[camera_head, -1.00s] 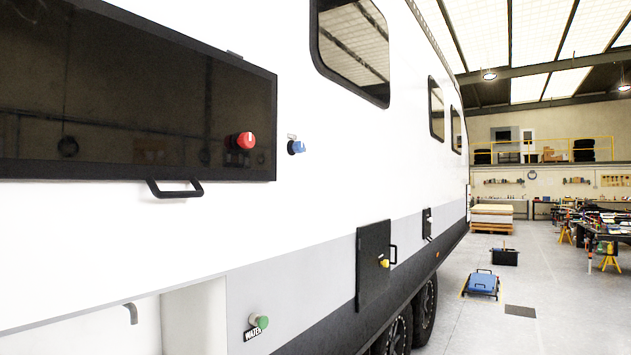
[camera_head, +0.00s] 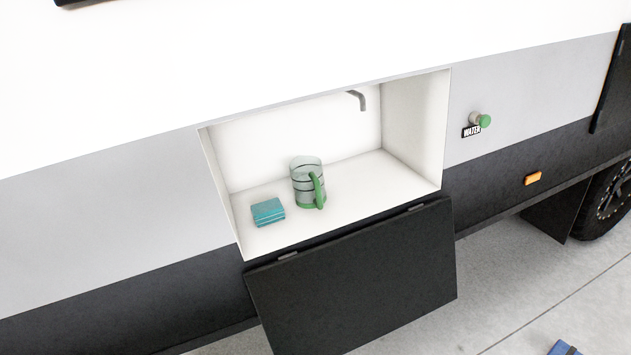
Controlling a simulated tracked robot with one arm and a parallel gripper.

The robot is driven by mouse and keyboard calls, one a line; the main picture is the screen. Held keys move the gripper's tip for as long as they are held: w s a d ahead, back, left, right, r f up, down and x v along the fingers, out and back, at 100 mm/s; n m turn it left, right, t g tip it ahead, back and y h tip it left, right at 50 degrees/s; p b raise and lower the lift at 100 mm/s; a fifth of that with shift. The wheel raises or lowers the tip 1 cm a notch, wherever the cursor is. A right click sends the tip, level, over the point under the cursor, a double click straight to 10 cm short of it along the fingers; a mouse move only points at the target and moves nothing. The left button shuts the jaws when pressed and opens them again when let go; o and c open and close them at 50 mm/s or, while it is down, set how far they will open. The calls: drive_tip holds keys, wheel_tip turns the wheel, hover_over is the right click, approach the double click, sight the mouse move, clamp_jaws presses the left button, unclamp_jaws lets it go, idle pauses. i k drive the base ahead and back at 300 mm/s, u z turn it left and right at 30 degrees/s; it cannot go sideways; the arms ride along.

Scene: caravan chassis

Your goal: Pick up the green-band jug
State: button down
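The green-band jug (camera_head: 300,182) is a clear jug with a green handle, a green base and dark bands. It stands upright on the floor of a white open compartment (camera_head: 415,170) in the caravan's side. Its handle faces the front and slightly right. A teal box-like item (camera_head: 268,212) lies to its left, apart from it. My gripper is not in view.
The compartment's black flap (camera_head: 355,280) hangs open below the opening. A grey spout (camera_head: 357,100) sticks out of the back wall, above and right of the jug. A green knob (camera_head: 484,121) labelled WATER is to the right.

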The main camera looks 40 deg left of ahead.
sight(306, 172)
drive_tip(key=u, duration=0.4)
drive_tip(key=i, duration=1.45)
drive_tip(key=z, duration=0.2)
